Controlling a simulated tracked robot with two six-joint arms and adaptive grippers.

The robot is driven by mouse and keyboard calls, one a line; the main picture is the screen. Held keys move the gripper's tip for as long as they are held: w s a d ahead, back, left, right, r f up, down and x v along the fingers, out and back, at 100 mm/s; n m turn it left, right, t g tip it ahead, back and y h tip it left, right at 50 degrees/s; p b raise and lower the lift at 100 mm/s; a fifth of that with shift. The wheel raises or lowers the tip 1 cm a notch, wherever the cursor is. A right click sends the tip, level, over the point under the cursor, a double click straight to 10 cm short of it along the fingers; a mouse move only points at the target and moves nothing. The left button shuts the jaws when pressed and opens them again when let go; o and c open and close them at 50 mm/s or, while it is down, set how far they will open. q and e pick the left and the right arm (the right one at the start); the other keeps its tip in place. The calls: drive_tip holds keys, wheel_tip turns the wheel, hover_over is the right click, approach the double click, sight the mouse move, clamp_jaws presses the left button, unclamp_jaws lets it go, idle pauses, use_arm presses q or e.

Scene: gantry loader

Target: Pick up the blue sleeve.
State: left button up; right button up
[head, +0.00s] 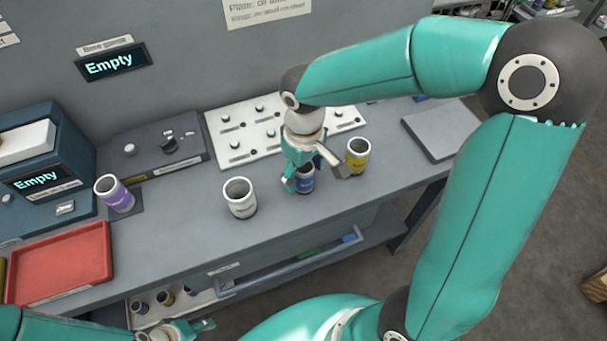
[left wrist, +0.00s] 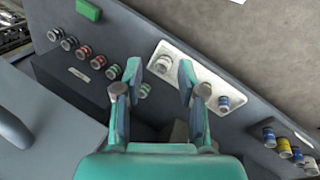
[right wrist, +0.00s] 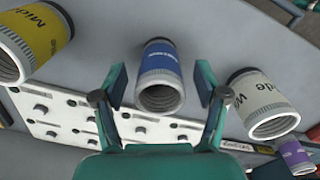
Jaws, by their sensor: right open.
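The blue sleeve (head: 306,184) stands on the grey bench, partly hidden by my right gripper (head: 312,177) in the head view. In the right wrist view, the blue sleeve (right wrist: 159,62) shows between the two fingers of my right gripper (right wrist: 161,84), which is open. Gaps show between the sleeve and both fingers there. My left gripper (head: 196,328) is low at the bottom left of the head view, in front of the bench. In the left wrist view, my left gripper (left wrist: 160,80) is open with nothing between its fingers.
A yellow sleeve (head: 358,155) stands close to the right of the blue one. A white sleeve (head: 240,198) stands to its left, and a purple sleeve (head: 115,194) further left. A white pegged plate (head: 236,138) lies behind. A red tray (head: 62,266) sits at the left.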

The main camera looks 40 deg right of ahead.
drive_tip(key=shift+f, duration=1.25)
drive_tip(key=c, duration=1.2)
drive_tip(key=shift+c, duration=0.2)
drive_tip(key=shift+r, duration=0.15)
